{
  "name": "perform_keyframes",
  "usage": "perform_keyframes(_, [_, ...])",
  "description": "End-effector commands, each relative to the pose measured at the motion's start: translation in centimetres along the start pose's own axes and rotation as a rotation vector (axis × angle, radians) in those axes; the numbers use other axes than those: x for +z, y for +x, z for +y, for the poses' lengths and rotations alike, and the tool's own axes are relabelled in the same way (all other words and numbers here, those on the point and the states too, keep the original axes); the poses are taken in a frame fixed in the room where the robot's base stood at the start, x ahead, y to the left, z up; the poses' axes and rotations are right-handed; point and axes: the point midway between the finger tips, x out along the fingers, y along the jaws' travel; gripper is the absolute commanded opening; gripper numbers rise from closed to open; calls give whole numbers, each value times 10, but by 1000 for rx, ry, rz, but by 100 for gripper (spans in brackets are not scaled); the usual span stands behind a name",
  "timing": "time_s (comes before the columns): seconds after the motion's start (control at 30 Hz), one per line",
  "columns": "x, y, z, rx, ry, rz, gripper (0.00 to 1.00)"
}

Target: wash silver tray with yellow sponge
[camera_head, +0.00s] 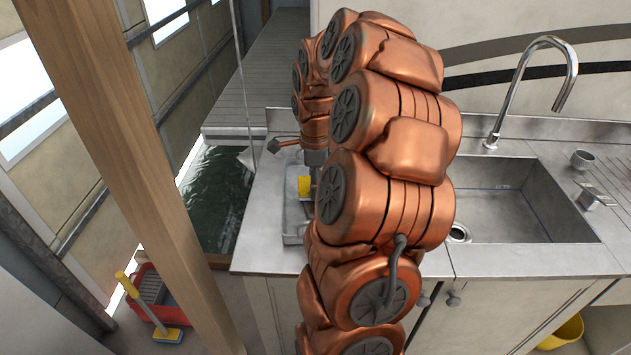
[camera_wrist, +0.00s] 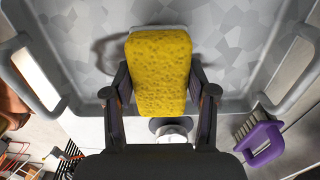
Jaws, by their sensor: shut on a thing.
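The yellow sponge (camera_wrist: 160,72) is held between the two dark fingers of my gripper (camera_wrist: 160,88), one on each side of it. In the head view the sponge (camera_head: 304,185) is a small yellow block beside my arm. The silver tray (camera_wrist: 235,45) lies beneath the sponge in the wrist view, with a looped handle on each side and a mottled grey inside. Its edge also shows in the head view (camera_head: 292,238) on the steel counter, partly hidden by my arm. I cannot tell whether the sponge touches the tray.
A purple brush (camera_wrist: 264,142) lies near the tray's right handle. In the head view, a sink (camera_head: 500,205) with a tall faucet (camera_head: 570,75) is on the right. A red bin (camera_head: 150,298) is on the floor at left. A wooden post (camera_head: 130,150) stands in front, left.

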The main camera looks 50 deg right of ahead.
Motion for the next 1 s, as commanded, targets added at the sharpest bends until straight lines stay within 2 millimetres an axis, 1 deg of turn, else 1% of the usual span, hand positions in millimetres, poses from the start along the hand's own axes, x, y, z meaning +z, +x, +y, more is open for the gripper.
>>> perform_keyframes(0.9, [0,19,0,0,0,0,28])
perform_keyframes(1.0, [0,18,0,0,0,0,28])
